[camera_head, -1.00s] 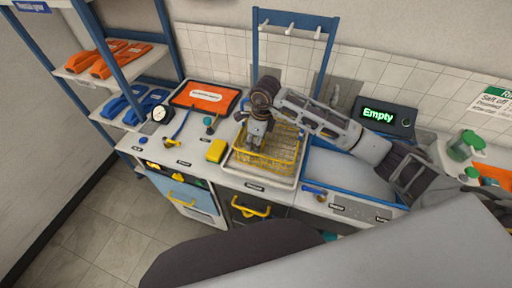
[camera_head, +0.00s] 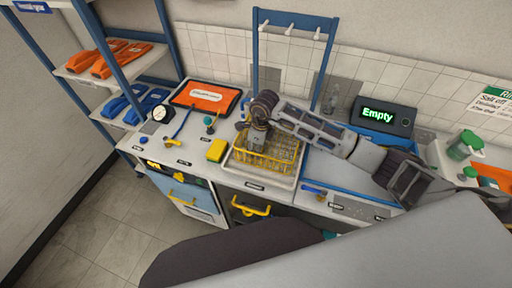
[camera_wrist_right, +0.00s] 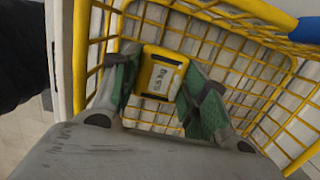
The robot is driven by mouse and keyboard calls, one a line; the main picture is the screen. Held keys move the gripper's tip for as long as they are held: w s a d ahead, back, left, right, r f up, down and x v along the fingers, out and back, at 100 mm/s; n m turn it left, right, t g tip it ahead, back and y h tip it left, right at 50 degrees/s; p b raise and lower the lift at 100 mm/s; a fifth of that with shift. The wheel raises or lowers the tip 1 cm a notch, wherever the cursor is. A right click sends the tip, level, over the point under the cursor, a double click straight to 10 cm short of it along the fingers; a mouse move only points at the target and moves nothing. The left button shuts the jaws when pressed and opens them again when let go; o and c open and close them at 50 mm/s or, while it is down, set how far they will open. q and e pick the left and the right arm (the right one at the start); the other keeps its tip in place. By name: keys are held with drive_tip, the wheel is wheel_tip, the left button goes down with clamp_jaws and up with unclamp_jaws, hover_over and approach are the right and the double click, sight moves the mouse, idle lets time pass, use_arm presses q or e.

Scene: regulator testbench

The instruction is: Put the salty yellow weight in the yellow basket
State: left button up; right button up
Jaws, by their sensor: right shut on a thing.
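The yellow weight (camera_wrist_right: 158,75), a block with a dark-framed label that seems to read 0.5 kg, is between the green-padded fingers of my right gripper (camera_wrist_right: 160,90) in the right wrist view. My right gripper is shut on it. The yellow wire basket (camera_wrist_right: 225,45) surrounds the weight and fingertips in that view. In the head view the basket (camera_head: 285,150) stands on the counter, with my right gripper (camera_head: 254,148) pointing down into its left part. The weight is hidden there by the gripper. Whether it touches the basket floor I cannot tell. My left gripper is not in view.
A yellow sponge (camera_head: 216,150) lies left of the basket. Behind are an orange board (camera_head: 206,95), a round gauge (camera_head: 160,114) and a blue rack (camera_head: 257,50). A display reading "Empty" (camera_head: 383,115) stands right, behind a sink (camera_head: 335,172).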

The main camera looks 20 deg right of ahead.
drive_tip(key=shift+f, duration=0.15)
drive_tip(key=o, duration=1.1)
drive_tip(key=shift+r, duration=0.35)
drive_tip(key=r, duration=0.3)
drive_tip(key=r+b, duration=0.1)
drive_tip(key=r, duration=0.3)
drive_tip(key=s+d+r, duration=0.1)
drive_tip(key=r, duration=0.3)
drive_tip(key=shift+d+r, duration=0.1)
drive_tip(key=shift+r, duration=0.15)
